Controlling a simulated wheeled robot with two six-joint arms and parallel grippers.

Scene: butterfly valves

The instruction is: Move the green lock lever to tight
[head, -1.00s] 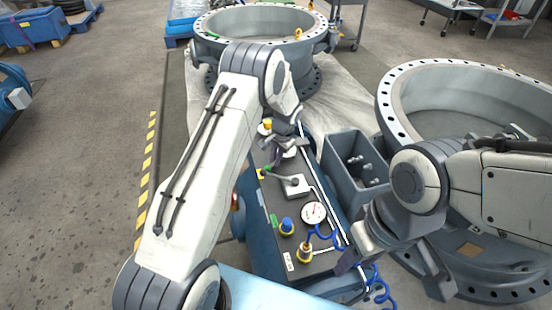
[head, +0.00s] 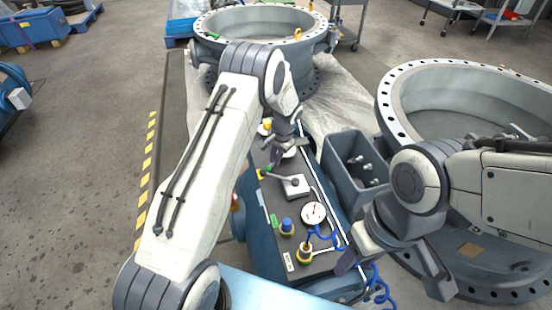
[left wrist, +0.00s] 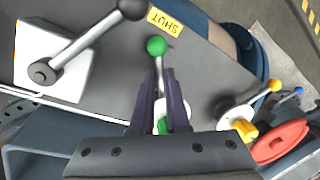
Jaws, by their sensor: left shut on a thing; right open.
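The green lock lever shows in the left wrist view as a round green knob (left wrist: 157,46) on a thin metal shaft. My left gripper (left wrist: 160,78) is shut on the lever's shaft, just below the knob. The lever's pale round base and a green patch show partly between the fingers. In the head view the left gripper (head: 277,152) is over the dark panel, and its fingers partly hide the lever. My right gripper (head: 392,268) is open and empty beside the near right end of the panel.
A black-knobbed lever (left wrist: 85,38) on a white block lies beside a yellow SHUT label (left wrist: 163,21). A yellow-knobbed lever (left wrist: 262,93) and a red disc (left wrist: 280,142) are on the other side. A gauge (head: 313,212) and grey bin (head: 350,165) are nearby.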

